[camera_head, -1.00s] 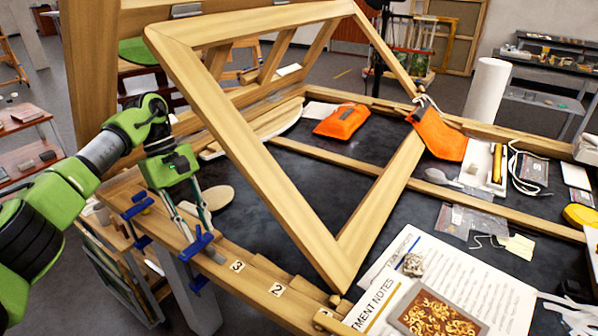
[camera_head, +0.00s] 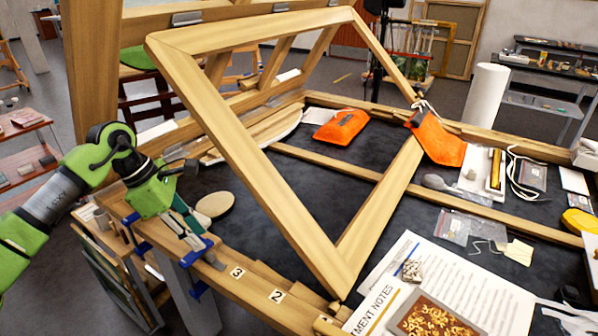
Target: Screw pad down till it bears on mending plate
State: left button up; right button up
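A blue clamp (camera_head: 197,252) sits on the wooden rail beside the "3" label. A small grey plate (camera_head: 216,264) lies on the rail at its right foot; it looks like the mending plate. The clamp's pad is too small and covered to make out, so I cannot tell whether it touches the plate. My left gripper (camera_head: 192,238) points down at the clamp's top, its fingertips at or just behind the blue handle. The fingers overlap the clamp in the view, and I cannot tell whether they are closed on it. My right gripper is not in view.
A second blue clamp (camera_head: 133,230) stands to the left on the rail. A large tilted wooden frame (camera_head: 260,175) rises close to the right of my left gripper. Printed notes (camera_head: 465,290) and orange pouches (camera_head: 341,124) lie on the dark table.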

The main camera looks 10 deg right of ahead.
pick_arm(q)
jog(key=n+t+p, duration=0.1)
jog(key=n, duration=0.1)
jog(key=n+p, duration=0.1)
jog(key=n, duration=0.1)
jog(key=shift+s+r+n+t+y, duration=0.15)
jog(key=shift+n+t+y, duration=0.15)
jog(key=shift+t, duration=0.1)
jog(key=n+p, duration=0.2)
jog(key=n+t+y+p, duration=0.1)
jog(key=n+p, duration=0.1)
jog(key=shift+s+d+n, duration=0.1)
jog(key=shift+d+n, duration=0.1)
jog(key=shift+n, duration=0.1)
jog(key=b+v, duration=0.3)
jog(key=v, duration=1)
jog(key=s+d+m+g+h, duration=0.1)
jog(key=s+d+h, duration=0.15)
jog(key=d, duration=0.55)
jog(key=s+d+m+h, duration=0.15)
jog(key=d+h, duration=0.25)
jog(key=d, duration=0.4)
jog(key=s+d+r+n+h, duration=0.3)
jog(key=s+d+r+h, duration=0.2)
jog(key=d+r+h, duration=0.3)
jog(key=shift+d+r+h, duration=0.15)
jog(key=shift+r+h, duration=0.3)
jog(key=shift+r, duration=0.25)
